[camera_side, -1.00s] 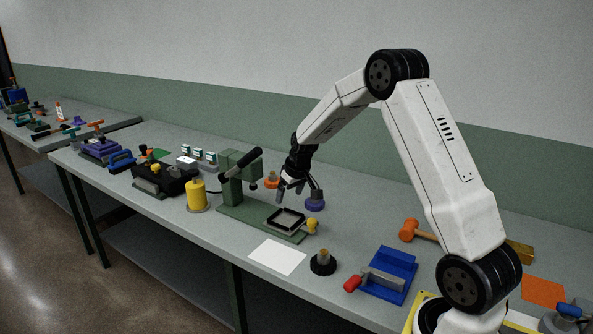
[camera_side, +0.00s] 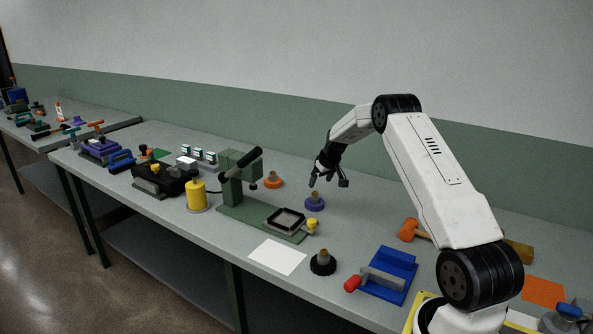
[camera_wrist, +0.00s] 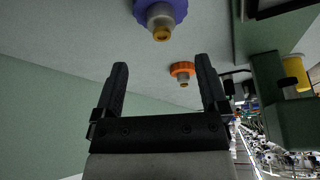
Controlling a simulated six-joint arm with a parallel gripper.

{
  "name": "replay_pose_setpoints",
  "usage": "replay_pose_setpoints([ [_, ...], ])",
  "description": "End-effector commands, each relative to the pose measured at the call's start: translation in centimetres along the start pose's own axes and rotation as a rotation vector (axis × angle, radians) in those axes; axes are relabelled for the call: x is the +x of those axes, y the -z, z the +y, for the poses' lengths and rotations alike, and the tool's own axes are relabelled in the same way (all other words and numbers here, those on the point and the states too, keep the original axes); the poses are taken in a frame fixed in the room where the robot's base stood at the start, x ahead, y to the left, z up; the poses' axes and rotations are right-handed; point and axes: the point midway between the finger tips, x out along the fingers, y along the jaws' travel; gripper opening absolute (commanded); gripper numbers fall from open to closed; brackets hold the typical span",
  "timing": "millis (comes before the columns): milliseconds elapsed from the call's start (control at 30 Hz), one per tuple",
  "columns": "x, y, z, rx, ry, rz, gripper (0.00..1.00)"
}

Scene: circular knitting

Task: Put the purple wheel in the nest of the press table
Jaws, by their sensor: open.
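The purple wheel (camera_side: 314,204) stands upright on the bench behind the press table, its grey hub with a brass tip on top. It also shows at the top of the wrist view (camera_wrist: 160,12). The green press table (camera_side: 262,222) carries a dark square-framed nest (camera_side: 285,219), which looks empty. My gripper (camera_side: 325,183) is open and empty, above the purple wheel and slightly to its right in the side view. In the wrist view its two fingers (camera_wrist: 158,65) are spread, with nothing between them.
An orange wheel (camera_side: 273,180) stands behind the press. A black wheel (camera_side: 323,263) and a white sheet (camera_side: 278,257) lie in front. A yellow cylinder (camera_side: 196,195) stands left.

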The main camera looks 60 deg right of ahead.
Motion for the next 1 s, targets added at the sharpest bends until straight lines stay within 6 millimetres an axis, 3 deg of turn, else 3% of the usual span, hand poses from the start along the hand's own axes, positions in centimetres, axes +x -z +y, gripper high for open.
replay_pose_setpoints([
  [267,2.0,-0.1,-0.1,0.0,0.0,-0.001,0.94],
  [667,2.7,0.0,-0.1,0.0,0.0,-0.001,0.94],
  [1000,5.6,0.0,-0.2,-0.001,0.0,-0.001,0.94],
])
